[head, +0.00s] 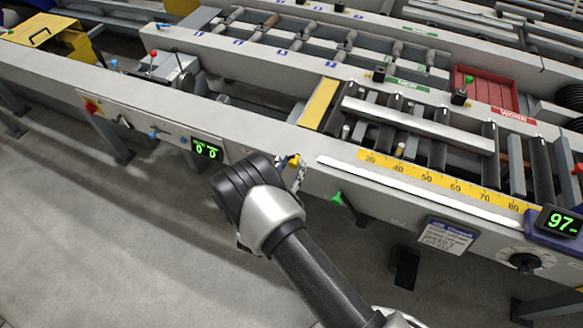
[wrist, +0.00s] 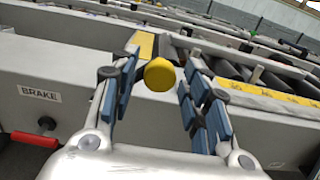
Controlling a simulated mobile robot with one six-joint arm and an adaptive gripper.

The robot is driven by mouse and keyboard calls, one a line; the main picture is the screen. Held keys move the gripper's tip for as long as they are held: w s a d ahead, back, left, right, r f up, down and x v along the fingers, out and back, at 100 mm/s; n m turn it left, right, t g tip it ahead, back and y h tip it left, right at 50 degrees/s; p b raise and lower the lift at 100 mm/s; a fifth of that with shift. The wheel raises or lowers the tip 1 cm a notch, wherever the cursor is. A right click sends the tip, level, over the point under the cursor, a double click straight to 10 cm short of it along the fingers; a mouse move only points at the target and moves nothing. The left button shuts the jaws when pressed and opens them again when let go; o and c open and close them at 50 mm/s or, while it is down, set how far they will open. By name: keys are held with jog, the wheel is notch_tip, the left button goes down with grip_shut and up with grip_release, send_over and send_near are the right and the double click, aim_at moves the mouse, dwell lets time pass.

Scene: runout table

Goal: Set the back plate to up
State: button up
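My gripper (head: 296,176) is at the front rail of the table, beside a yellow knob (head: 293,160). In the wrist view my gripper (wrist: 160,66) is open, with its blue-padded fingers apart on the left and right of the yellow knob (wrist: 160,75). The knob appears between the fingertips; I cannot tell how deep, and I see no finger touching it. A yellow plate (head: 320,102) lies at the left end of the roller bed, behind the knob. It also shows in the wrist view (wrist: 146,46). No label names the back plate, and its setting cannot be told.
A green-handled lever (head: 337,198) is right of my gripper on the front rail. A yellow scale (head: 440,178), a display reading 97 (head: 560,222) and a green-lit display (head: 207,149) are nearby. A red brake handle (wrist: 35,140) is at left. The floor in front is clear.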

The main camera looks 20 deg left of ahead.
grip_shut()
dwell(0.3)
